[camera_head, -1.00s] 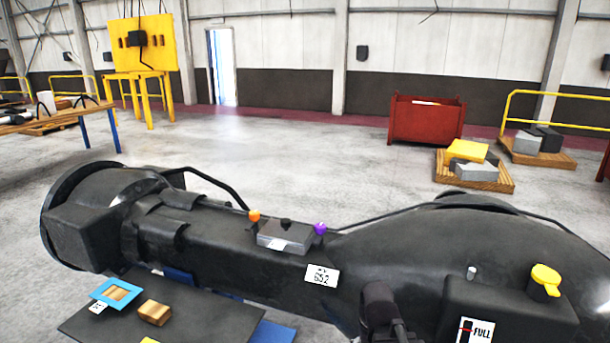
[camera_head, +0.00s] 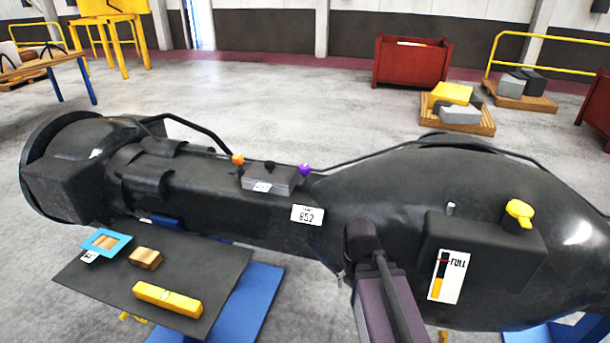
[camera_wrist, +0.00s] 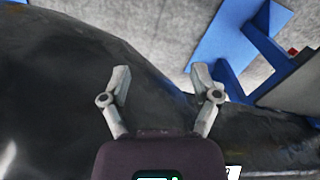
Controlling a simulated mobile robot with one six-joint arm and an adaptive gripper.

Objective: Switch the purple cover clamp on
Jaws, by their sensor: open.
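A small purple knob (camera_head: 304,169) stands at the right end of a grey box (camera_head: 270,180) on top of the long black casting (camera_head: 210,200). I take this knob to be the purple cover clamp. Its exact position, on or off, I cannot tell. An orange knob (camera_head: 238,159) stands at the box's left end, with a black knob (camera_head: 269,166) between them. In the wrist view my gripper (camera_wrist: 160,78) is open, its fingers apart and empty, over the dark casting surface. The purple knob is not in the wrist view. My arm shows at the bottom of the head view, right of the box.
A thin black pipe (camera_head: 400,153) runs behind the box. A yellow cap (camera_head: 519,212) and a FULL gauge label (camera_head: 449,276) are on the casting's right part. A dark tray (camera_head: 215,262) holds a yellow bar (camera_head: 167,299) and a wooden block (camera_head: 145,258).

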